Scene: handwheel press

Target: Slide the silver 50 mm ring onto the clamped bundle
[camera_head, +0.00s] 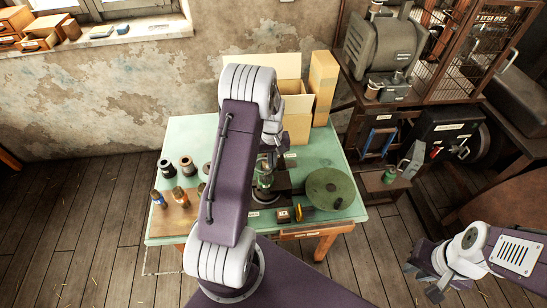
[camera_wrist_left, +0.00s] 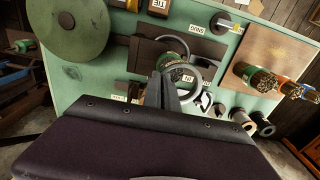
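In the left wrist view my left gripper (camera_wrist_left: 168,92) looks shut on the rim of a large silver-grey ring (camera_wrist_left: 201,76). A green-banded bundle (camera_wrist_left: 178,73) stands in the dark press base and shows within the ring's outline. I cannot tell whether the ring is around it or still above it. In the head view the bundle (camera_head: 264,176) shows beside my left forearm, which hides most of the press and my left gripper. My right gripper (camera_head: 424,281) looks open and empty at the lower right, away from the table.
The green table (camera_head: 200,128) carries a round green disc (camera_head: 330,188) on the right. Several dark spools (camera_head: 187,166) and a wooden board (camera_head: 183,215) with banded bundles (camera_head: 180,195) are on the left. Cardboard boxes (camera_head: 323,85) stand at the back. Machines and a cage fill the right.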

